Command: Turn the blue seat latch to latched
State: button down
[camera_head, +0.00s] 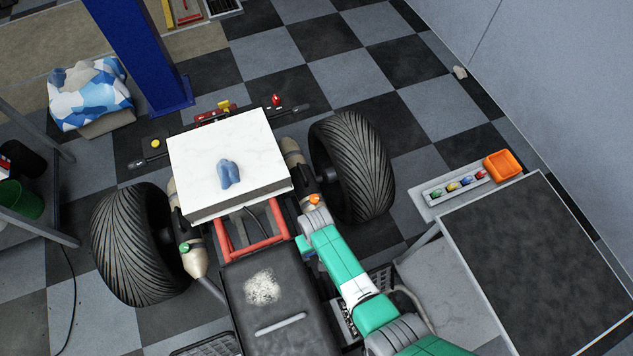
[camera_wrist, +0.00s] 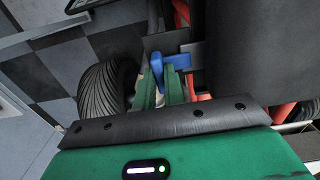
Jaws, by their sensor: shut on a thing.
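The blue seat latch (camera_wrist: 179,61) shows in the wrist view beside the dark seat, next to a grey metal plate. My gripper (camera_wrist: 159,82) has its two green fingers around the latch's blue lever, shut on it. The fingers hide part of the lever, and I cannot tell whether the latch is latched. In the head view, the black seat (camera_head: 290,290) has a pale worn patch. My green arm reaches along its right side and hides most of the latch area.
Ribbed black tyres stand left (camera_head: 130,245) and right (camera_head: 352,167) of the quad's red frame (camera_head: 250,245). A white-topped box (camera_head: 200,155) with a blue lump (camera_head: 228,173) sits ahead of the seat. A dark-topped table (camera_head: 545,265) stands at right.

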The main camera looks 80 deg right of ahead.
jog(key=shift+m, duration=0.3)
jog(key=c, duration=1.5)
grip_release()
notch_tip(320, 180, up, 8)
jog(key=shift+f+p, duration=0.1)
jog(key=shift+p, duration=0.95)
